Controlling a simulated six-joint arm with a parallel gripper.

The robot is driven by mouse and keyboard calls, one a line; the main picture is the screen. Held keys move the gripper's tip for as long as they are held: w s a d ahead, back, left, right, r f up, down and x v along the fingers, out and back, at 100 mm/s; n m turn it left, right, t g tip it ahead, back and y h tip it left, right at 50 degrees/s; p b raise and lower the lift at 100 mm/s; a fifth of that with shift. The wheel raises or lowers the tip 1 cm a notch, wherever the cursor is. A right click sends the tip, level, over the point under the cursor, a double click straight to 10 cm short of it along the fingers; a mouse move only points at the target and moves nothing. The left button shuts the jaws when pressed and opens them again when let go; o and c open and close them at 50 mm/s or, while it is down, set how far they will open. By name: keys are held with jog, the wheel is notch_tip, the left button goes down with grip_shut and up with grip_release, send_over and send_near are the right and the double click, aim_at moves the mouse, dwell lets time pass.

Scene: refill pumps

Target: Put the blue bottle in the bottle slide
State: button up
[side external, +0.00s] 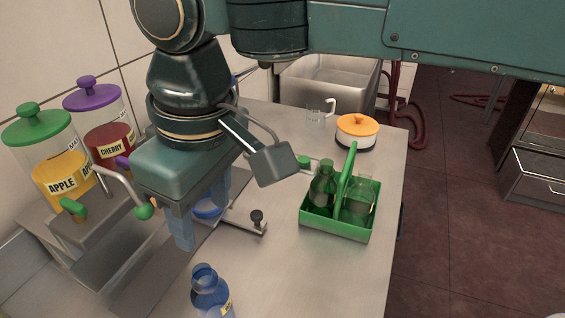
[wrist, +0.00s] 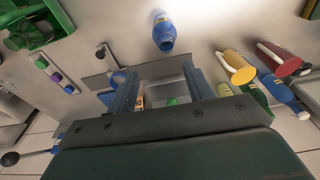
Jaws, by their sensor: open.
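The blue bottle (side external: 210,296) stands upright on the steel counter near the front edge of the side view, with a pale label on it. It also shows in the wrist view (wrist: 164,34), ahead of the fingers. My gripper (side external: 203,222) is open, with its two blue fingers pointing down above the counter, behind the bottle and apart from it. In the wrist view nothing is held between the fingers (wrist: 160,80). A sloped grey metal channel (side external: 115,243), which may be the bottle slide, lies left of my gripper; my gripper and wrist hide part of that area.
The apple (side external: 60,165) and cherry (side external: 112,140) dispensers stand at the left. A green carrier (side external: 335,228) with green bottles is at the right. Behind it are an orange-lidded pot (side external: 357,130) and a clear jug (side external: 318,113). The counter's front middle is clear.

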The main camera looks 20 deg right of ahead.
jog(key=w+d+r+m+t, duration=0.15)
jog(key=d+r, duration=0.25)
jog(key=d, duration=1)
jog(key=d+r+m+t, duration=0.1)
jog(key=d+r+m, duration=0.2)
jog(key=d, duration=1.2)
jog(key=s+d+f+m+t, duration=0.1)
jog(key=s+d+f, duration=0.3)
jog(key=s+d, duration=0.4)
jog(key=s+d+f+m+t+h, duration=0.1)
jog(key=s+d+f+m, duration=0.2)
jog(key=s+d, duration=0.5)
jog(key=shift+s+d+f, duration=0.2)
jog(key=shift+d+f, duration=0.25)
jog(key=shift+d, duration=0.35)
jog(key=shift+o, duration=0.2)
jog(key=o, duration=0.3)
jog(key=shift+o, duration=0.2)
jog(key=shift+w, duration=0.1)
